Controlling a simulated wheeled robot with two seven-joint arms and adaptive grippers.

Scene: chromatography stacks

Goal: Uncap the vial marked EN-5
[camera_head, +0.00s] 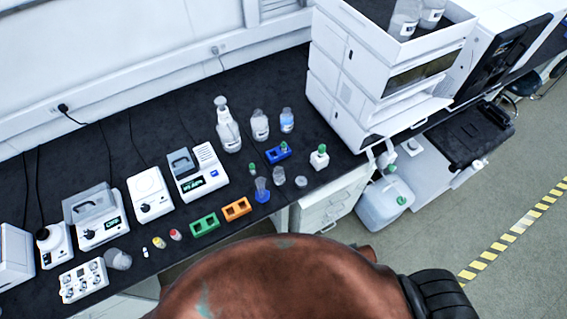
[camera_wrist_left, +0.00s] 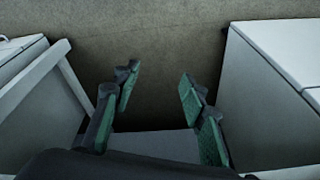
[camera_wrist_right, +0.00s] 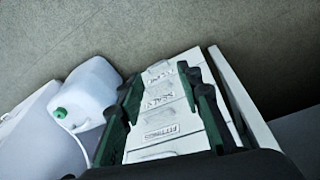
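A small green-capped vial (camera_head: 224,168) stands on the dark bench left of a blue rack (camera_head: 272,156). Another green-capped vial (camera_head: 284,147) shows at the blue rack. An empty-looking green rack (camera_head: 205,225) and orange rack (camera_head: 236,209) lie nearer the front edge. Labels are too small to read, so I cannot tell which vial is EN-5. My left gripper (camera_wrist_left: 158,82) is open and empty, with floor and white cabinets beyond it. My right gripper (camera_wrist_right: 158,84) is open and empty, facing white drawer fronts and floor. Neither gripper shows in the head view.
A green-capped bottle (camera_head: 319,157), clear bottles (camera_head: 260,125) and a blue-based beaker (camera_head: 262,190) stand around the racks. Bench instruments (camera_head: 197,172) line the left. A tall white instrument stack (camera_head: 345,90) stands right. A plastic jug (camera_head: 385,203) is on the floor.

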